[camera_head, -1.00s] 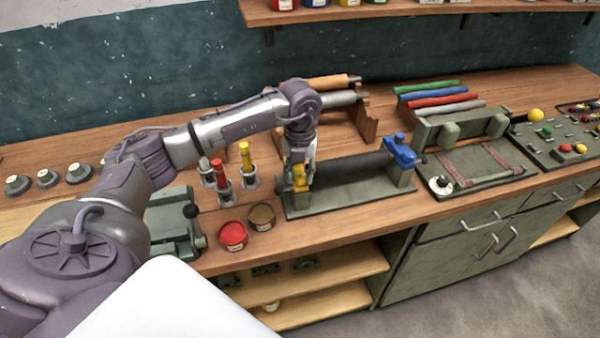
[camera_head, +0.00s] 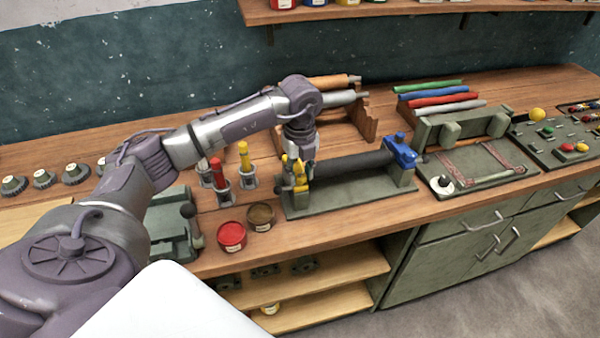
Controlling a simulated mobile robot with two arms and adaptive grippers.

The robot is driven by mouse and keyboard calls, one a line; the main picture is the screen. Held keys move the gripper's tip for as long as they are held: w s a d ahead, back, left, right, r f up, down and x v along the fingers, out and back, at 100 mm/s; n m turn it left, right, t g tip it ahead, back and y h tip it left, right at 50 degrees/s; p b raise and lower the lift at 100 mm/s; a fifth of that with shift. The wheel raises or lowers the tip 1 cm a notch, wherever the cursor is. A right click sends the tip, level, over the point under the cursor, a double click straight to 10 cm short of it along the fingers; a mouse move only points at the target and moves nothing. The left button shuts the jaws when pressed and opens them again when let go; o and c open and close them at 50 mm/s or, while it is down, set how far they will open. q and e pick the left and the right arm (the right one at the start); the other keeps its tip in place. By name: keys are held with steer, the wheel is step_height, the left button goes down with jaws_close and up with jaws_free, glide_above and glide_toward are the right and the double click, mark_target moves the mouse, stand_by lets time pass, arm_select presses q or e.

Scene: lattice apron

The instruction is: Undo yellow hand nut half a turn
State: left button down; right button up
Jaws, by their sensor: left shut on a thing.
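The yellow hand nut (camera_head: 299,172) is at the left end of a dark roller (camera_head: 350,164) on a green-grey stand (camera_head: 347,194). A blue part (camera_head: 402,154) sits at the roller's right end. My left gripper (camera_head: 295,168) comes down from above and is shut on the yellow hand nut. The gripper and wrist hide part of the nut, so its exact angle is hard to read. My right gripper is not in view.
Red (camera_head: 219,173) and yellow-handled (camera_head: 246,162) tools stand in holders left of the stand. A red tin (camera_head: 232,236) and a brown tin (camera_head: 261,216) are near the bench's front edge. A rack (camera_head: 367,125) with rolls stands behind. A framed tray (camera_head: 475,170) lies right.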

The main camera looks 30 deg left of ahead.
mark_target(300, 176)
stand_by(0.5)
arm_select(q)
steer(key=c, duration=0.7)
jaws_free()
steer(key=shift+c, duration=0.2)
steer(key=shift+r, duration=0.15)
step_height(300, 176, up, 12)
